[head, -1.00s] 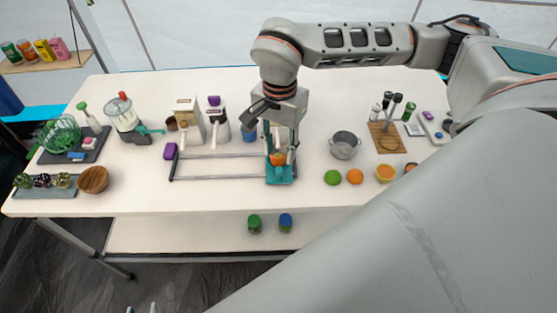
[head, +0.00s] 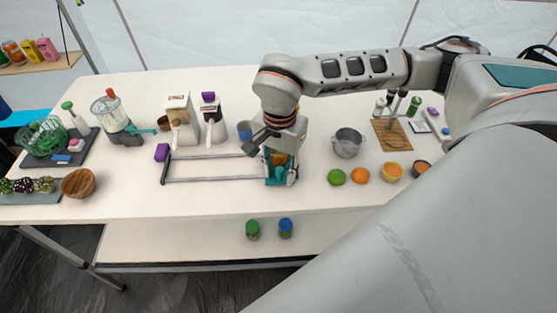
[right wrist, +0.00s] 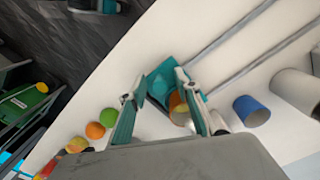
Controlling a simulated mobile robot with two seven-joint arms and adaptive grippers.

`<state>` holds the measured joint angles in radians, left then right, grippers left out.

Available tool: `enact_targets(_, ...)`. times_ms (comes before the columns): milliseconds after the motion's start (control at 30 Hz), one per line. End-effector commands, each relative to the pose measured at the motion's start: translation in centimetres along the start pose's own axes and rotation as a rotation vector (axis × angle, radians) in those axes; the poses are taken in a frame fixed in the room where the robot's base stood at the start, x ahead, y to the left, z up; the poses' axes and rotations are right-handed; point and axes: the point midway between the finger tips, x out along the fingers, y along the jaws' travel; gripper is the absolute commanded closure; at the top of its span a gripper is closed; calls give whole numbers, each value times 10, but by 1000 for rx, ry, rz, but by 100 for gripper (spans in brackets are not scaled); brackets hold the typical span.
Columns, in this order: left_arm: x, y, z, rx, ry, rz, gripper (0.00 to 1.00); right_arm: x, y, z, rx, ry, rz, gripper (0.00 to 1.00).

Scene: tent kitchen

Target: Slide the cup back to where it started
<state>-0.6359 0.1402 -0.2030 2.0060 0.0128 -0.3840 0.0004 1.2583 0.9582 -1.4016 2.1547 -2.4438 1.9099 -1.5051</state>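An orange cup (head: 279,158) stands on a teal carriage (head: 268,181) at the right end of two grey rails. In the right wrist view the orange cup (right wrist: 178,108) shows beside the right-hand finger, with the teal carriage (right wrist: 160,78) under it. My right gripper (head: 281,176) is down over the carriage. In the right wrist view the fingers of my right gripper (right wrist: 155,88) are spread apart, with the cup between them and nearer one finger. I cannot tell whether that finger touches it. The gripper partly hides the cup in the head view. My left gripper is out of view.
A blue cup (head: 245,131) stands behind. A metal pot (head: 348,142), green fruit (head: 337,177) and orange fruit (head: 360,176) lie right.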

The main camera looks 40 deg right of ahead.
Motion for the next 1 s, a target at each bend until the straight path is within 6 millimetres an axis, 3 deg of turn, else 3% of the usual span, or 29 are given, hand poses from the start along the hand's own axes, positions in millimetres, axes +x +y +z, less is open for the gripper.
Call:
enact_targets(67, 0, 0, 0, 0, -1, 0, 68, 0, 0, 0, 0, 0, 0, 73)
enact_targets(167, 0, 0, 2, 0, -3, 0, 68, 0, 0, 0, 0, 0, 0, 98)
enact_targets(433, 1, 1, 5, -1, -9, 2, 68, 0, -3, 2, 0, 0, 0, 98)
enact_targets(1000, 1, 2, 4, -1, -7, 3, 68, 0, -38, 22, -1, -1, 1, 98)
